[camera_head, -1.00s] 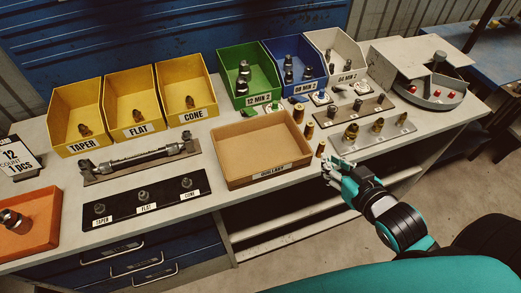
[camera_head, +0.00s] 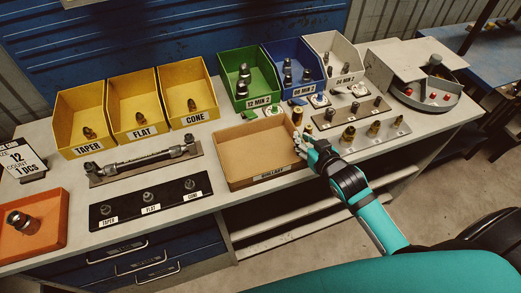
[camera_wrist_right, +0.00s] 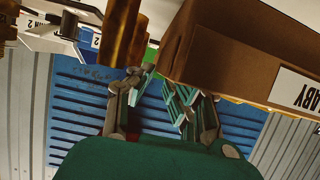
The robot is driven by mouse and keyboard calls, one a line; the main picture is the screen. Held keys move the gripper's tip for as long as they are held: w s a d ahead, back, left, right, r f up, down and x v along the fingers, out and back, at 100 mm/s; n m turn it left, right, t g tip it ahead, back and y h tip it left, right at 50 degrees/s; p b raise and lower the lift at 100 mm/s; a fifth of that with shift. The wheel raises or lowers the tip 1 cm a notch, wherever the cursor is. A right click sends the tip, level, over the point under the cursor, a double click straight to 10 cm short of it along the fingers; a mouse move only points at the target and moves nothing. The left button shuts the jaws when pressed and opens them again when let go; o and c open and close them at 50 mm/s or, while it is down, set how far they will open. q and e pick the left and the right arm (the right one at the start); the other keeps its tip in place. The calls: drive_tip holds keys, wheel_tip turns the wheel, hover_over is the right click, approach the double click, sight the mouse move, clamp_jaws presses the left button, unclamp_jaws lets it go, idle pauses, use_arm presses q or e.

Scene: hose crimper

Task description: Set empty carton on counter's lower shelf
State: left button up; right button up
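The carton (camera_head: 240,181) is an open, empty brown box with a white label on its front wall. It stands on the counter (camera_head: 160,230) near the front edge, right of centre. My right gripper (camera_head: 298,145) is at the carton's right side, near its front right corner. In the right wrist view its fingers (camera_wrist_right: 160,98) are spread, with the carton (camera_wrist_right: 240,45) at the upper right and nothing visibly held. I cannot tell whether a finger touches the carton. The lower shelf (camera_head: 290,232) shows under the counter, right of the drawers. My left gripper is out of view.
Brass fittings (camera_head: 297,115) stand just beyond my right gripper, and a plate of fittings (camera_head: 372,136) lies to its right. Yellow bins (camera_head: 134,105) and green (camera_head: 246,78), blue and white bins line the back. An orange tray (camera_head: 38,235) is at the far left.

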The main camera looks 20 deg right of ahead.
drive_tip(key=x, duration=0.3)
drive_tip(key=shift+w+f, duration=0.1)
drive_tip(key=shift+c, duration=0.5)
clamp_jaws()
